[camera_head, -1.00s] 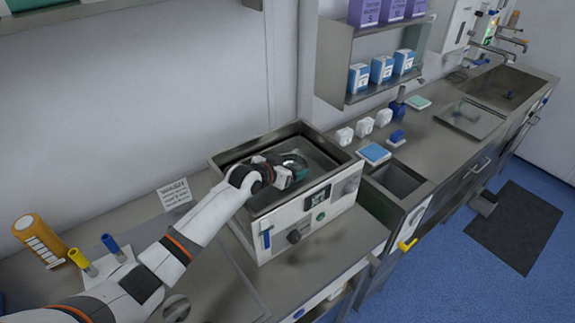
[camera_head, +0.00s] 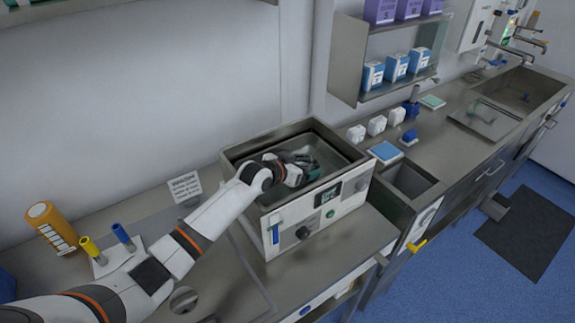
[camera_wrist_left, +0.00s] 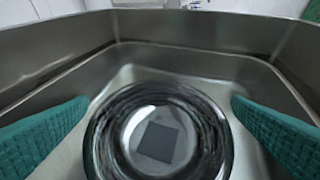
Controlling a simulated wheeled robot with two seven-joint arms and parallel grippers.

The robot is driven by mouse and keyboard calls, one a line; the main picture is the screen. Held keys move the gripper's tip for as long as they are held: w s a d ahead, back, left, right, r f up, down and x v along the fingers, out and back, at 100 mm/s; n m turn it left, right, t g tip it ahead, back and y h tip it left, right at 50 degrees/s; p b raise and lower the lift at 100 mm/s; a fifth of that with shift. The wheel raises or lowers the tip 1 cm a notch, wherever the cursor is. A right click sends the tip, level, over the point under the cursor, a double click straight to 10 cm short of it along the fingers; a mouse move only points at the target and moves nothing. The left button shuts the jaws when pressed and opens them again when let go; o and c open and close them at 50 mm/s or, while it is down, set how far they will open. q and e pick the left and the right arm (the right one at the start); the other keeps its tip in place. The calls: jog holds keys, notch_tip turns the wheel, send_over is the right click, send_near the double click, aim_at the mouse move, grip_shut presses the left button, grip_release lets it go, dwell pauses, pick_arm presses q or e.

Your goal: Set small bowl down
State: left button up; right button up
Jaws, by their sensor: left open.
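The small bowl (camera_wrist_left: 158,135) is round, shiny metal and sits inside the steel basin of the bath (camera_wrist_left: 185,62) in the left wrist view. My left gripper (camera_wrist_left: 160,125) is open, with one teal finger on each side of the bowl and a visible gap to its rim. In the head view the left gripper (camera_head: 308,168) reaches down into the basin of the boxy bath unit (camera_head: 345,207), and the bowl is hard to make out there. My right gripper is not in view.
The basin walls surround the gripper closely. A sign (camera_head: 185,186), an orange bottle (camera_head: 50,227) and a yellow tube (camera_head: 92,248) stand left on the counter. White blocks (camera_head: 377,125) and a blue pad (camera_head: 386,152) lie to the right, beside an open sink (camera_head: 409,181).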

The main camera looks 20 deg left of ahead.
pick_arm(q)
jog(key=shift+s+a+r, duration=0.1)
jog(key=shift+s+r, duration=0.15)
jog(key=shift+r, duration=0.15)
jog(key=b+v, duration=0.2)
jog(key=v, duration=0.9)
jog(key=shift+s+r, duration=0.15)
jog(key=shift+r, duration=0.1)
